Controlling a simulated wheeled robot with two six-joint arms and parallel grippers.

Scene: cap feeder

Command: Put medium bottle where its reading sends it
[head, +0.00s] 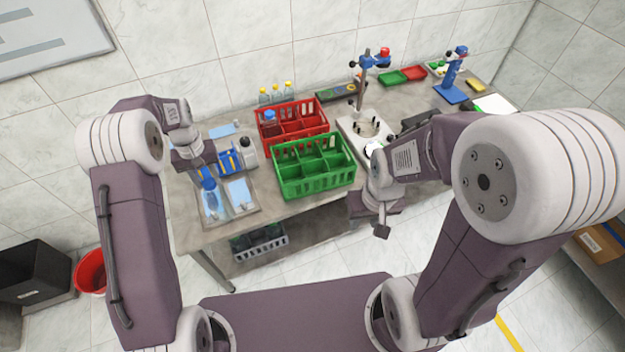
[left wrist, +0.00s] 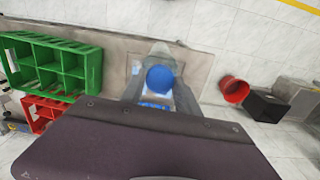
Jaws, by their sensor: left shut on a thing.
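My left gripper (head: 208,172) is shut on a blue-capped bottle (head: 208,184), held over the metal tray at the left of the table. In the left wrist view the round blue cap (left wrist: 160,78) shows from above between the fingers; most of the bottle's body is hidden. I cannot read any label or reading on it. The green crate (head: 315,183) has empty compartments. The red crate (head: 292,127) behind it holds a blue-capped bottle (head: 270,117) in its back left compartment. My right gripper (head: 382,222) hangs beyond the table's front edge, with no object visible in it; its opening is unclear.
The tray (head: 232,218) has light blue insides. A blue rack (head: 229,161) and a white bottle with black cap (head: 248,151) stand behind it. Several yellow-capped bottles (head: 276,94) stand at the wall. A white-based fixture (head: 352,128) stands right of the crates. A red bin (head: 91,271) is on the floor.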

